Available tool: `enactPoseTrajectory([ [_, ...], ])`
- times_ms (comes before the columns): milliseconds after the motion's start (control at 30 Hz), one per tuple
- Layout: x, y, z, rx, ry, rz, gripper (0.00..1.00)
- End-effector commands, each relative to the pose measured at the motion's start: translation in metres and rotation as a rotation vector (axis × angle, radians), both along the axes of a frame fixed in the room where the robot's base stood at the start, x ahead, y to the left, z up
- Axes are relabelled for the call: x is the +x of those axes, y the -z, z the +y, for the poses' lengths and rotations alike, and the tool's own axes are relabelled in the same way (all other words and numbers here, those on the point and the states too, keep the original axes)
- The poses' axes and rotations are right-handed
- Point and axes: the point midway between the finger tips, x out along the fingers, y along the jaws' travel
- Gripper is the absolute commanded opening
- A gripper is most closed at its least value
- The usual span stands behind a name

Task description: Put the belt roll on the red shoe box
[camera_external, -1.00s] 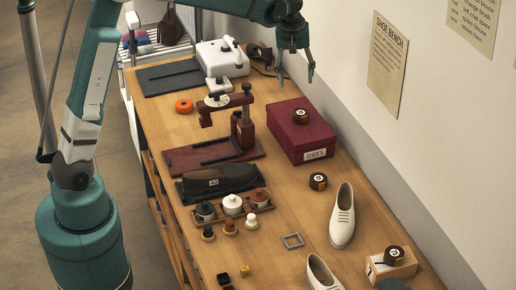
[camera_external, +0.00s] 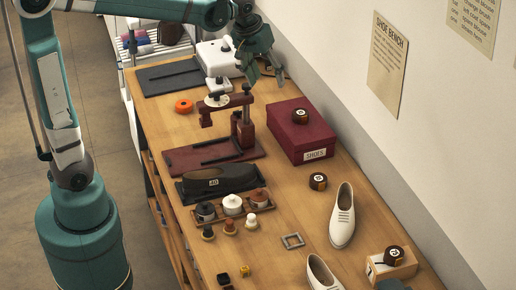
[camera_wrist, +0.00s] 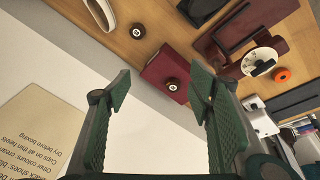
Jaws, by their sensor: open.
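The red shoe box (camera_external: 313,138) stands on the bench near the wall, and it also shows in the wrist view (camera_wrist: 153,73). A dark belt roll with a tan side and a pale label (camera_external: 300,116) rests on its lid; the wrist view shows this roll too (camera_wrist: 173,84). A similar roll (camera_external: 318,181) lies on the bench beside the box and appears near the top of the wrist view (camera_wrist: 137,31). A third similar roll (camera_external: 394,256) sits on a small box at the lower right. My gripper (camera_external: 266,76) is open and empty above the bench's far end, behind the shoe box.
A dark red stand (camera_external: 243,133) rises left of the shoe box. A white machine (camera_external: 212,60) stands at the far end. The wall (camera_external: 345,100) runs along the right.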

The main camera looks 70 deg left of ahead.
Motion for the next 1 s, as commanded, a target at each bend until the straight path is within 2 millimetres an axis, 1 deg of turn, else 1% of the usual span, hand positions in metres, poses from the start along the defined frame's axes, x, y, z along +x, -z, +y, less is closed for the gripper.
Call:
enactPoseTrajectory([
  [33,-0.010,-0.002,-0.006,0.007,0.019,-0.009,0.52],
  [233,-0.044,-0.009,-0.025,0.034,0.104,-0.045,0.52],
  [500,-0.090,-0.011,-0.049,0.075,0.218,-0.094,0.52],
  [700,-0.124,-0.008,-0.065,0.106,0.301,-0.131,0.52],
  [1000,-0.173,0.003,-0.085,0.158,0.423,-0.186,0.52],
])
